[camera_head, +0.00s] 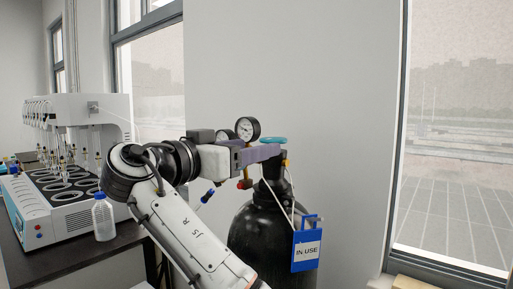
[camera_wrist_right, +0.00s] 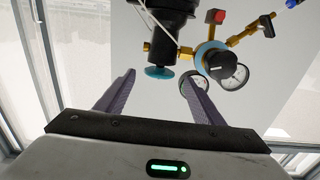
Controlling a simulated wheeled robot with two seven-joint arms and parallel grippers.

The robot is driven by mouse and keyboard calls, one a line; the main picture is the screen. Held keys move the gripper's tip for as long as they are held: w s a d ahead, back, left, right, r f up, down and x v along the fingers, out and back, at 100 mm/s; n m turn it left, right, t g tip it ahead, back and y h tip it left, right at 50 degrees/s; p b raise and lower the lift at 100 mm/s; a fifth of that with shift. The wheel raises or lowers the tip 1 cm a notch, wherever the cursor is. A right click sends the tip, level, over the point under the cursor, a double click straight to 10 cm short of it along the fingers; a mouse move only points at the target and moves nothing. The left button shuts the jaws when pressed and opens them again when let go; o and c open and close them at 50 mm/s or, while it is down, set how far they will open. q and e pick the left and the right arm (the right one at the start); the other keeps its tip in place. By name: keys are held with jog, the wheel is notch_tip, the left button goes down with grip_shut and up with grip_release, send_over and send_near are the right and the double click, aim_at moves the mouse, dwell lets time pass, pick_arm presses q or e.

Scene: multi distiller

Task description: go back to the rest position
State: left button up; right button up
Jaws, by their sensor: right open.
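My right gripper (camera_head: 276,152) is at the valve on top of a black gas cylinder (camera_head: 262,226). In the right wrist view, its purple fingers (camera_wrist_right: 157,76) are apart. The teal valve handwheel (camera_wrist_right: 158,72) shows in the gap between the fingertips, and I cannot tell whether they touch it. In the head view, the handwheel (camera_head: 272,140) shows just above the fingers. My right arm comes up from the bottom of the head view and bends right toward the cylinder. My left gripper is not in view.
Pressure gauges (camera_head: 247,129) and a regulator (camera_wrist_right: 212,62) sit close beside the fingers. A blue "IN USE" tag (camera_head: 306,252) hangs on the cylinder. At left, a white multi-position distiller (camera_head: 44,222) and a blue-capped bottle (camera_head: 103,219) stand on a dark bench (camera_head: 72,254).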

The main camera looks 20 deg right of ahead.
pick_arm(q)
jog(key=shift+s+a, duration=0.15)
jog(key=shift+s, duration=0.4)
pick_arm(e)
jog(key=shift+v, duration=0.95)
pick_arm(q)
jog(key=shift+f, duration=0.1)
pick_arm(e)
jog(key=shift+d+f, duration=0.1)
